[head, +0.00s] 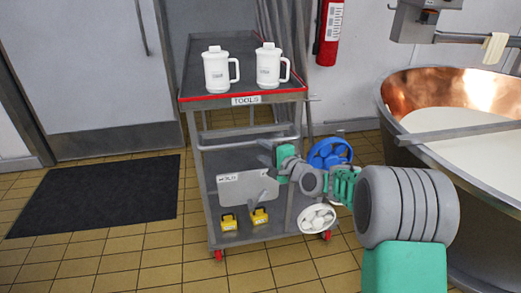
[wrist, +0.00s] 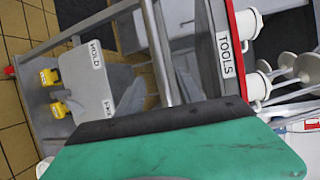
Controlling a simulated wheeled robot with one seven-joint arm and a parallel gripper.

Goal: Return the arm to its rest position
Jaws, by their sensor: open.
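My arm reaches in from the lower right of the head view, with green and grey links, and is bent in front of the right side of a tool cart (head: 200,150). My gripper (head: 262,170) is at the cart's right side, in front of the space between its top and lower shelf. Its grey fingers are apart and nothing shows between them.
Two white lidded jugs (head: 216,70) (head: 268,66) stand on the cart top. Yellow padlocks (head: 229,222) (head: 259,216) are on the lower shelf beside a grey panel (head: 245,188). A copper vat (head: 395,95) stands right. Floor left holds a black mat (head: 95,200).

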